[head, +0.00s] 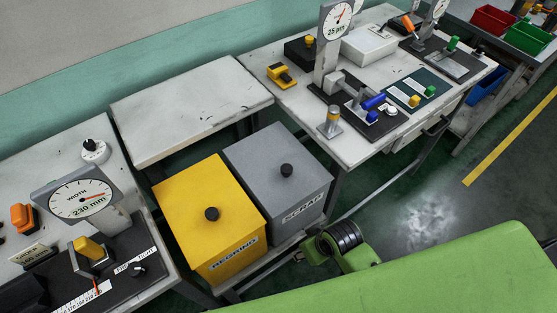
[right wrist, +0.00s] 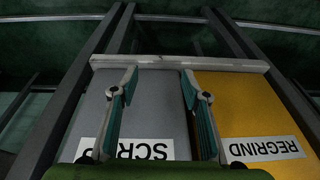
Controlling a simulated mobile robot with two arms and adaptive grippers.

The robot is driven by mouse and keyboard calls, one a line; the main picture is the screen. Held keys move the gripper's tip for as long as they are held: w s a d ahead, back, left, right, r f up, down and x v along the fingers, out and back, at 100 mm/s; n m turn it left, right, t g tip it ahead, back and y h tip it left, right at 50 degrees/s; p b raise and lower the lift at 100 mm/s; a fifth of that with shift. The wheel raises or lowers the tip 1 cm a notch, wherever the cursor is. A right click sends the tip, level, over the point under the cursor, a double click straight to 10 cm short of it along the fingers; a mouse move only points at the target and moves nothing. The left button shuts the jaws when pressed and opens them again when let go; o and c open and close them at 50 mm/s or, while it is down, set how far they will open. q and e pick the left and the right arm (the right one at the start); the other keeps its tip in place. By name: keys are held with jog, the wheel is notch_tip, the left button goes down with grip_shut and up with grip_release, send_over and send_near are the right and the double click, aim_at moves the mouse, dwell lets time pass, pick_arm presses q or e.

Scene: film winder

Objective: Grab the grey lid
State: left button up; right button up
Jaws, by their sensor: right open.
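The grey lid (head: 262,154) lies flat on top of the grey SCRAP bin (head: 301,214) in the head view, with a black round knob (head: 287,171) on it. In the right wrist view the grey bin's front (right wrist: 160,95) shows upside down with its SCRAP label; I cannot make out the lid there. My right gripper (right wrist: 160,88) is open, its two fingers apart in front of the grey bin's front, with nothing seen between them. In the head view its fingers are not visible. My left gripper is in neither view.
A yellow REGRIND bin (head: 230,262) with its own black knob (head: 211,214) stands against the grey bin's left side. A bare white table (head: 190,110) is behind. Benches with gauges (head: 82,205) and fixtures (head: 362,104) stand left and right. Open floor (head: 405,215) lies right of the bins.

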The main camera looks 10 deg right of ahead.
jog(key=w+a+r+n+y+p, duration=0.1)
jog(key=a+r, duration=0.1)
jog(key=r, duration=0.5)
jog(key=w+a+r+n+p, duration=0.1)
jog(key=a+r+n, duration=0.1)
jog(key=r, duration=0.5)
notch_tip(320, 180, up, 2)
jog(key=w+a+n+y, duration=0.1)
jog(key=w+a+n, duration=0.1)
jog(key=a, duration=0.1)
notch_tip(320, 180, up, 13)
jog(key=n+g+h, duration=0.3)
jog(key=n, duration=0.8)
send_over(287, 168)
notch_tip(287, 168, down, 8)
jog(key=shift+w+d+f+p, duration=0.1)
jog(key=shift+p, duration=0.35)
notch_tip(287, 168, down, 4)
jog(key=shift+f+p, duration=0.1)
jog(key=shift+p, duration=0.65)
jog(key=shift+f, duration=0.55)
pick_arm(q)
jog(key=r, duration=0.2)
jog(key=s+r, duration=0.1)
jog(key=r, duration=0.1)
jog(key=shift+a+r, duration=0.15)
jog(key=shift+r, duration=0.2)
pick_arm(e)
grip_shut()
